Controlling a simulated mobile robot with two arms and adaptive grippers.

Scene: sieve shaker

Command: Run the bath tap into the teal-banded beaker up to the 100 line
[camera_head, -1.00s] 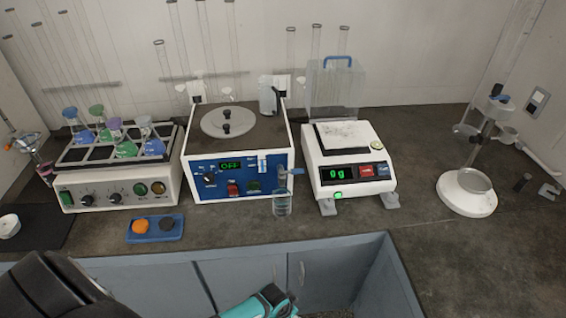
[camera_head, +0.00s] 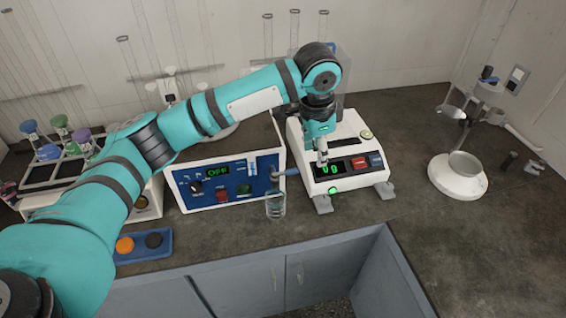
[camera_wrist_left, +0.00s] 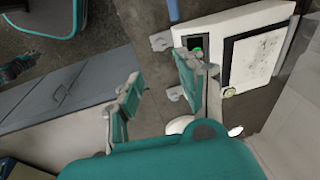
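The bath (camera_head: 226,188) is a white box with a blue front panel; its green display reads OFF. Its tap (camera_head: 284,173) sticks out at the right end of the panel. A clear beaker (camera_head: 275,206) stands upright on the bench below the tap; I cannot make out its band or 100 line. My left gripper (camera_head: 322,155) points down over the front of the balance, right of the tap and beaker. In the left wrist view the same gripper (camera_wrist_left: 160,80) has its fingers apart with nothing between them. A small teal and dark part there may be my right gripper (camera_wrist_left: 20,66).
The balance (camera_head: 345,180) reads 0 g. A blue tray (camera_head: 143,246) holds an orange and a dark disc. A shaker with flasks (camera_head: 60,185) is at left, partly behind my left arm. A white-based stand (camera_head: 458,176) is at right. The bench's front edge lies close before the beaker.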

